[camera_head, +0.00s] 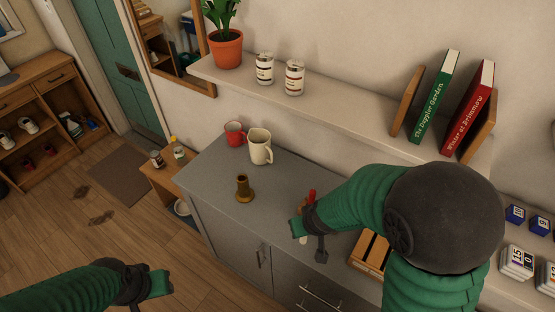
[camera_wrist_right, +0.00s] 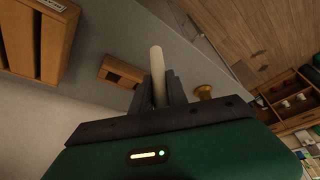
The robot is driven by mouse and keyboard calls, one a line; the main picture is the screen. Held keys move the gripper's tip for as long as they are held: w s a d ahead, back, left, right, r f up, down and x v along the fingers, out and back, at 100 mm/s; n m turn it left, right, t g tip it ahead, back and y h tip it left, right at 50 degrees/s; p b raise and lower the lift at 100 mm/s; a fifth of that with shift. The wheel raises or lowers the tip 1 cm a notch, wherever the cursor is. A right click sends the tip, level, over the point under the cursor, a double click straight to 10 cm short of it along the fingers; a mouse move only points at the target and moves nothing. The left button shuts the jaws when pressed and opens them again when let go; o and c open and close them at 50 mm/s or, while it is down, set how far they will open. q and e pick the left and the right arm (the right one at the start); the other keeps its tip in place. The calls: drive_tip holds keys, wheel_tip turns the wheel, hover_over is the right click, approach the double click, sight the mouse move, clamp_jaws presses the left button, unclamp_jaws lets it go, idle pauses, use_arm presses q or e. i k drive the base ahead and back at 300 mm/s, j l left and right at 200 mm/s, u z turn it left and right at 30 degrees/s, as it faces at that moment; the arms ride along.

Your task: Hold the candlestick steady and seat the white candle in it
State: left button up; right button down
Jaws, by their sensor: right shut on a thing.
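The brass candlestick (camera_head: 243,188) stands upright on the grey counter, and its dark cup looks empty. It also shows in the right wrist view (camera_wrist_right: 204,92), just right of my right fingers. My right gripper (camera_head: 308,243) is at the counter's front edge, right of the candlestick and apart from it. In the right wrist view my right gripper (camera_wrist_right: 158,92) is shut on the white candle (camera_wrist_right: 157,62), which sticks out beyond the fingertips. My left gripper (camera_head: 155,284) is low at the left, over the floor and away from the candlestick; its jaw opening is unclear.
A cream mug (camera_head: 260,148) and a red mug (camera_head: 235,134) stand behind the candlestick on the counter (camera_head: 205,175). A wooden slatted box (camera_head: 370,252) is right of my right gripper. A shelf above holds a potted plant (camera_head: 226,48), two tins and books.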

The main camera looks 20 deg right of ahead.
sight(245, 195)
drive_tip(key=i+j+z, duration=0.2)
drive_tip(key=j+z, duration=0.15)
drive_tip(key=j, duration=0.25)
drive_tip(key=i+j+z, duration=0.2)
drive_tip(key=j, duration=0.15)
drive_tip(key=j+z, duration=0.15)
drive_tip(key=j, duration=0.2)
drive_tip(key=z, duration=0.9)
